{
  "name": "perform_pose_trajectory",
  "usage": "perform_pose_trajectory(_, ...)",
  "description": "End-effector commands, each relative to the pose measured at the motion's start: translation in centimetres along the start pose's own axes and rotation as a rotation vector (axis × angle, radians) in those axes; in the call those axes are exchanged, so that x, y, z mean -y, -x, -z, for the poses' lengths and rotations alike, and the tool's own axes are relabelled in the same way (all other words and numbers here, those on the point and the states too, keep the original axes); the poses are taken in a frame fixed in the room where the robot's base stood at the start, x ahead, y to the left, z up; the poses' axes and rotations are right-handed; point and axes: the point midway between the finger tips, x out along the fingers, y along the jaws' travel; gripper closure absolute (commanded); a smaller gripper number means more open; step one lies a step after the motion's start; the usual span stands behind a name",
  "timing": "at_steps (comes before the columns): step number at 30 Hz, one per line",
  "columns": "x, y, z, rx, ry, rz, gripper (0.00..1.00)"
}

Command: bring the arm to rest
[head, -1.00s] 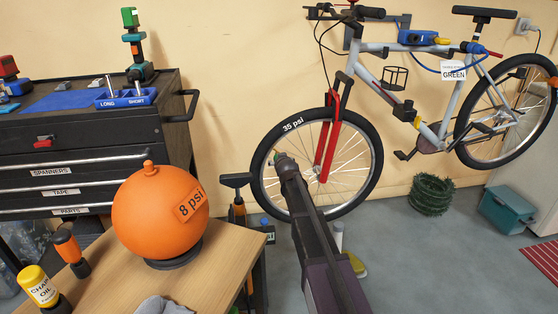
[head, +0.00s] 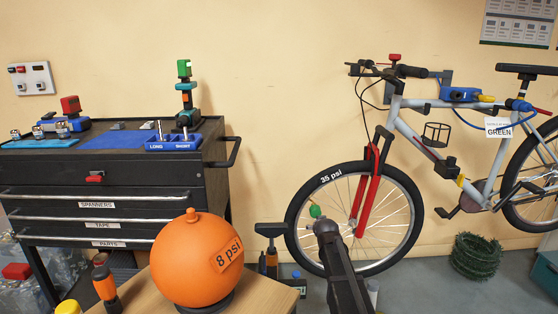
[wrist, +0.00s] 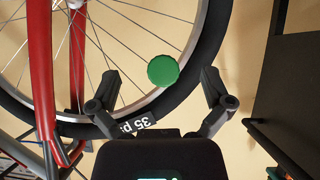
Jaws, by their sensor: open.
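My gripper (wrist: 162,88) is open in the wrist view, its two fingers spread wide with nothing held. A round green cap (wrist: 163,70) shows between the fingertips, in front of the bicycle's front tyre; I cannot tell the gap to the fingers. In the head view my gripper (head: 325,228) is seen from behind at the end of my dark arm, in front of the lower left of the front wheel (head: 345,262). The green cap (head: 315,211) shows just above it. The fingers are too small to make out there.
A bicycle (head: 440,140) hangs on the wall at right. An orange ball (head: 192,265) marked 8 psi stands on a wooden table (head: 262,297) at the front. A black tool chest (head: 130,185) stands at left. A wire coil (head: 475,257) lies on the floor at right.

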Motion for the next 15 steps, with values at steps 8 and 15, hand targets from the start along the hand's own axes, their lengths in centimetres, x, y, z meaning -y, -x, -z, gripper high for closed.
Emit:
perform_pose_trajectory(8, -0.1, 6.9, -9.6, 0.32, -0.017, 0.01, 0.0)
perform_pose_trajectory(15, 0.1, 14.0, -17.4, 0.61, -0.028, 0.029, 0.0)
